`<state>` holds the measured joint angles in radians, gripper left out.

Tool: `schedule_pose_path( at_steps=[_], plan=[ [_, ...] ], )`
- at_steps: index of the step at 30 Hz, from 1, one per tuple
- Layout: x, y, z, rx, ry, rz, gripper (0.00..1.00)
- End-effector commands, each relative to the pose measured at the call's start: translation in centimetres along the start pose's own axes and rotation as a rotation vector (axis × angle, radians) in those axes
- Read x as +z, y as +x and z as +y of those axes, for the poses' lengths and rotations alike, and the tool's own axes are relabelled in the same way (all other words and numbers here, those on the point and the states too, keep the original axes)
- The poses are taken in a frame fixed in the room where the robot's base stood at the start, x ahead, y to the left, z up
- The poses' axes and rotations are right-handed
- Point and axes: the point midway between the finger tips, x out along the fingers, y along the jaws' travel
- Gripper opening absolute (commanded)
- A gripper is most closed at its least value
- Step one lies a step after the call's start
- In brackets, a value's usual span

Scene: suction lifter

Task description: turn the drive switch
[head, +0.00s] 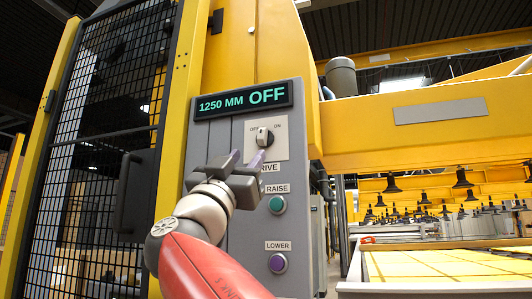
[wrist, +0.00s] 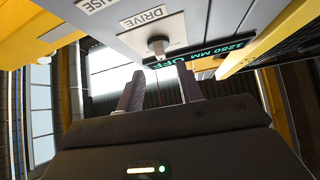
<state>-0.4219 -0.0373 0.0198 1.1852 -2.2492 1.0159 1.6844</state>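The drive switch (head: 264,138) is a small knob on a pale plate marked OFF at left and ON at right, on the grey control panel (head: 228,270). Its pointer is too small to read surely. In the wrist view the knob (wrist: 158,45) stands out from the plate beyond my fingertips. My gripper (head: 247,157) is just below and left of the knob in the head view, its two fingers apart with nothing between them. It also shows in the wrist view (wrist: 161,80). The fingers hide part of the DRIVE label. The display (head: 243,99) reads 1250 MM OFF.
Below the switch are a green RAISE button (head: 277,204) and a purple LOWER button (head: 278,263). A black mesh door (head: 100,130) in a yellow frame stands at left. At right, suction cups (head: 462,178) hang above yellow sheets (head: 440,265).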

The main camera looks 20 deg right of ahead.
Motion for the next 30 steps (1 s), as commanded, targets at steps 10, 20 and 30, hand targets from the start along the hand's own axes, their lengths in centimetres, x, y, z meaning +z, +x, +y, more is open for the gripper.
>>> schedule_pose_path(
  at_steps=[10, 20, 30],
  plan=[
    [-0.3, 5.7, 0.0, 0.002, -0.005, -0.001, 0.36],
    [0.0, 7.4, 0.1, 0.0, -0.003, -0.002, 0.36],
    [0.1, 7.3, 0.1, 0.0, -0.003, -0.002, 0.13]
  ],
)
